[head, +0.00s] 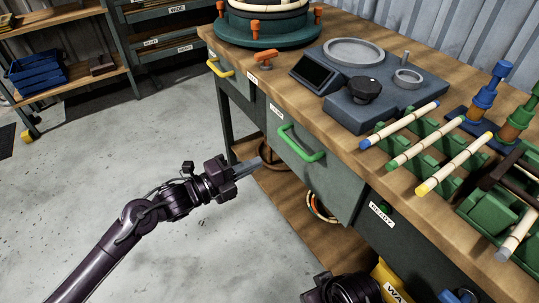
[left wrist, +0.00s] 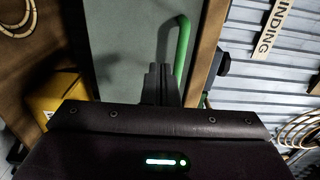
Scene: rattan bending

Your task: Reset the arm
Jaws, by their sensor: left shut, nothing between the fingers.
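My left arm reaches in from the left in the head view. Its gripper (head: 258,162) is shut and empty, in front of the workbench near the grey drawer (head: 315,183) with a green handle (head: 300,143). The tip appears left of and below the handle, not around it. In the left wrist view the closed fingers (left wrist: 160,84) show against a grey panel (left wrist: 128,50), left of the green handle (left wrist: 182,50). A dark part of my right arm (head: 343,290) shows at the bottom edge of the head view; its fingers are not visible.
The wooden benchtop (head: 285,88) holds a grey device (head: 372,85), a green rack (head: 430,150) with several coloured-end rods, and a round green base (head: 265,35). A yellow handle (head: 220,68) sticks out at left. The floor (head: 110,165) at left is clear.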

